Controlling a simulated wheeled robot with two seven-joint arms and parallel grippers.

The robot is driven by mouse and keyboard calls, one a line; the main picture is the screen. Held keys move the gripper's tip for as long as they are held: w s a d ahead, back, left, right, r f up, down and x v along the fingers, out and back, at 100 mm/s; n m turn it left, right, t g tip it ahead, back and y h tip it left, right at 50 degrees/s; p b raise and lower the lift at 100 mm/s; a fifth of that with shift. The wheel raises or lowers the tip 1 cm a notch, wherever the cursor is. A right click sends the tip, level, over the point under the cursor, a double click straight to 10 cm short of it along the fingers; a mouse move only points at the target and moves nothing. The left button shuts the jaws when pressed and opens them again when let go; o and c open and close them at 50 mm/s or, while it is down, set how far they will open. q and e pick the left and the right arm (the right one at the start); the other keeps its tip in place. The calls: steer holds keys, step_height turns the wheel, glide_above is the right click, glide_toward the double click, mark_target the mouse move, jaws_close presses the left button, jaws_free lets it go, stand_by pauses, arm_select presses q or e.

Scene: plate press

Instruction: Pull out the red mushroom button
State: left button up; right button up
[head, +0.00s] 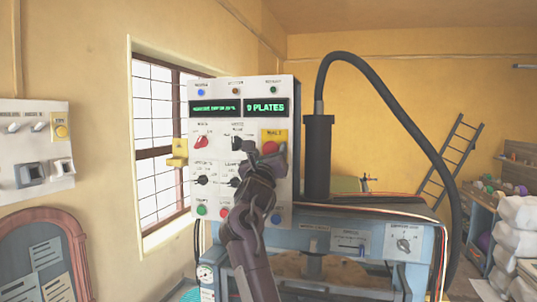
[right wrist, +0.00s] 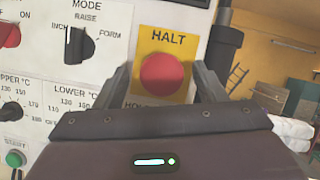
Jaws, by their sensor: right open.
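The red mushroom button (head: 270,147) sits on a yellow plate marked HALT (head: 280,135) on the white control panel (head: 264,91). In the right wrist view the button (right wrist: 162,75) is a round red cap on its yellow plate (right wrist: 167,38). My right gripper (head: 262,160) is in front of the panel at the button's lower edge. In the right wrist view my right gripper (right wrist: 163,82) is open, one finger on each side of the button. I cannot tell whether the fingers touch the cap. My left gripper is not in view.
A black mode knob (right wrist: 79,45) is left of the button, with more knobs and a green start button (right wrist: 15,159) below. A dark vertical cylinder (head: 318,155) with a thick hose stands right of the panel. The blue press (head: 375,243) is below right.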

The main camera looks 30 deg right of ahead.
steer(key=shift+f, duration=0.15)
steer(key=b+v, duration=0.5)
steer(key=v, duration=0.2)
steer(key=shift+s+a, duration=0.2)
steer(key=shift+a, duration=0.1)
